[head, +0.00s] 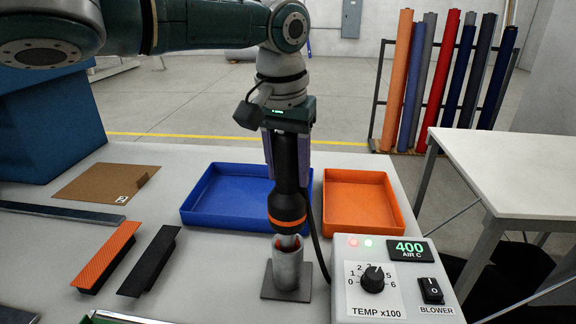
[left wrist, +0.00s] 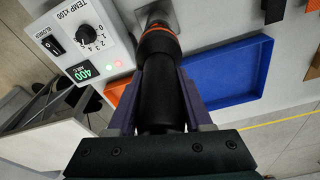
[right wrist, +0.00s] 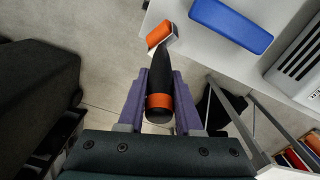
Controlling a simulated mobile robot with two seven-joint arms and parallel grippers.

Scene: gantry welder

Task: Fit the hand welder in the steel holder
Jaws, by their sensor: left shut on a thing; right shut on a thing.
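The hand welder (head: 285,160), black with an orange ring near its lower end, stands about upright in my left gripper (head: 289,182). The purple fingers are shut on its black body, which also shows in the left wrist view (left wrist: 160,95). Its nozzle points down at the mouth of the steel holder (head: 287,270), a grey upright tube on a square plate. I cannot tell how deep the nozzle sits in the tube. In the right wrist view my right gripper (right wrist: 160,76) is shut on a black tapered handle (right wrist: 157,80) with an orange band.
A heater box (head: 390,295) with knob and display stands right of the holder. A blue tray (head: 225,222) and an orange tray (head: 365,225) lie behind it. An orange strip (head: 107,255) and a black strip (head: 150,260) lie left. A dark cable runs beside the welder.

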